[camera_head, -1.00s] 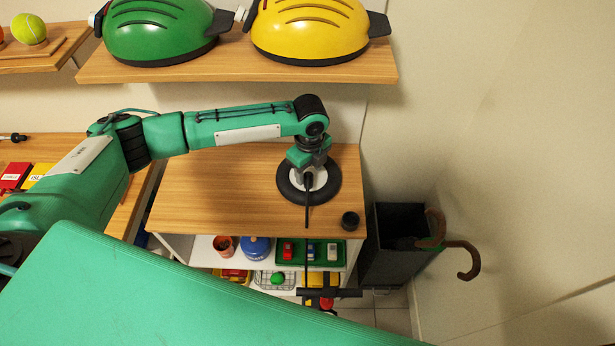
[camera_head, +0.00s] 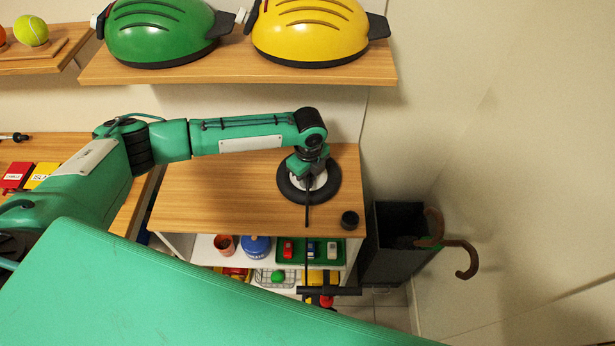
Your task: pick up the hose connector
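A small dark cylinder (camera_head: 349,220) stands near the front right corner of the wooden cabinet top (camera_head: 215,195); it may be the hose connector, but I cannot be sure at this size. My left gripper (camera_head: 308,182) points down over a black ring-shaped disc (camera_head: 328,193) with a pale centre, to the left of and behind the cylinder. A thin dark rod (camera_head: 307,212) shows below the gripper. My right gripper is not in view.
Green (camera_head: 160,30) and yellow (camera_head: 310,30) helmet-like shells sit on the shelf above. Below the cabinet top are a pot, a blue container (camera_head: 256,247) and a green tray (camera_head: 283,262) of toy cars. A dark bin (camera_head: 390,260) with cane handles stands right.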

